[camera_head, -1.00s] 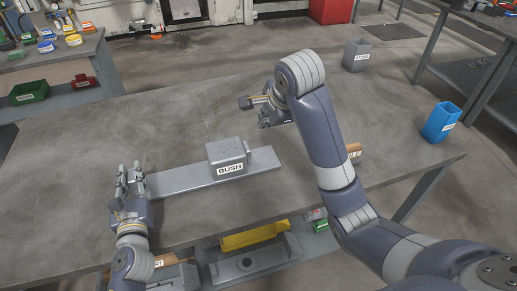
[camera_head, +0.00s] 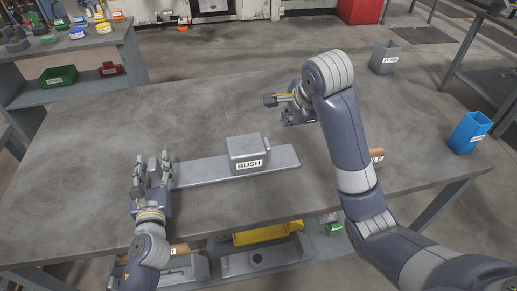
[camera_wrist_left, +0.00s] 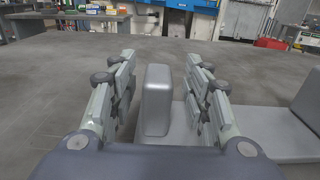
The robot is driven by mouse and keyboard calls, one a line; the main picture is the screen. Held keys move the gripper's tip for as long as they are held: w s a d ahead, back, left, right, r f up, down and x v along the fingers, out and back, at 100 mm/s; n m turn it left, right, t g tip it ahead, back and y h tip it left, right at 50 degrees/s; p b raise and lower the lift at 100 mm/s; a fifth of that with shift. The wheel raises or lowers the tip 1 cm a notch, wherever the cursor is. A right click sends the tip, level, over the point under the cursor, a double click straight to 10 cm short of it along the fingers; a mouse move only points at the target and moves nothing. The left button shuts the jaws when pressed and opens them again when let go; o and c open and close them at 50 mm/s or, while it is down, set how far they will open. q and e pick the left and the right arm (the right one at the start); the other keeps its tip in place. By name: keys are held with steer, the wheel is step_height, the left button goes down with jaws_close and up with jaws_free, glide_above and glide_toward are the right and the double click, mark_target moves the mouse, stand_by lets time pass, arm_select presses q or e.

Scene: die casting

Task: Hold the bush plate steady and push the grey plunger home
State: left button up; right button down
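The bush plate (camera_head: 205,170) is a long flat grey bar lying on the table, with a grey block (camera_head: 247,148) labelled BUSH on it. A small upright piece shows at the block's right side; I cannot tell whether it is the plunger. My left gripper (camera_head: 152,172) is at the plate's left end. In the left wrist view its fingers (camera_wrist_left: 156,85) are spread either side of an upright grey tab (camera_wrist_left: 156,105), with gaps on both sides. My right gripper (camera_head: 291,108) is beyond the block and to its right, apart from it; its fingers are too unclear to judge.
A grey bin (camera_head: 384,57) and a blue bin (camera_head: 469,132) stand on the right of the table. An orange-brown labelled object (camera_head: 376,156) is partly hidden behind my right arm. Much of the tabletop left of the plate is clear. A yellow part (camera_head: 268,233) sits below the front edge.

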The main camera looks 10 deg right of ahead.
arm_select(q)
steer(key=shift+a+f, duration=0.1)
steer(key=s, duration=1.2)
steer(key=shift+r, duration=0.2)
